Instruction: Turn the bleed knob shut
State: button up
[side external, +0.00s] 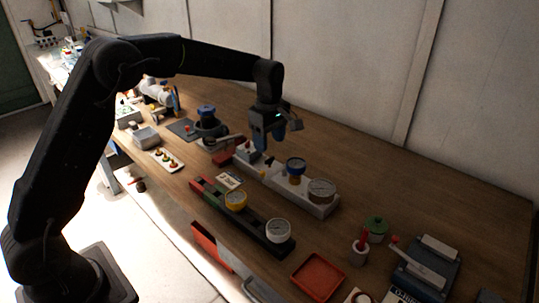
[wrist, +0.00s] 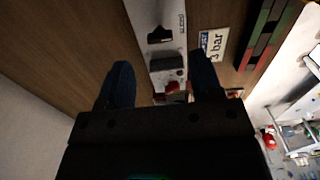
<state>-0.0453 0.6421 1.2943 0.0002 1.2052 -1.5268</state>
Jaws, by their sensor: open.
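My gripper (side external: 264,146) is open and empty, pointing down over the left end of a pale grey fitting bar (side external: 309,203). In the wrist view its two dark blue fingers (wrist: 163,75) stand on either side of the bar. Between them are a dark grey block (wrist: 167,64) and a small red part (wrist: 172,87); a black lever-like part (wrist: 159,35) lies farther along the bar. I cannot tell which of these is the bleed knob. Contact with the fingers is not visible. The bar also carries a blue-ringed round part (side external: 295,165) and a gauge (side external: 321,189).
A "3 bar" card (wrist: 213,44) lies beside the bar. A dark rail with red and green bands (side external: 213,197) carries a yellow-ringed gauge (side external: 236,199) and a white gauge (side external: 278,230). A red tray (side external: 318,276) is near the front edge. Bare wood lies behind the bar.

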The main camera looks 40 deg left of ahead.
aim_at(270, 158)
jog(key=shift+f, duration=2.6)
jog(key=shift+c, duration=0.4)
jog(key=c, duration=0.9)
jog(key=shift+o, duration=0.2)
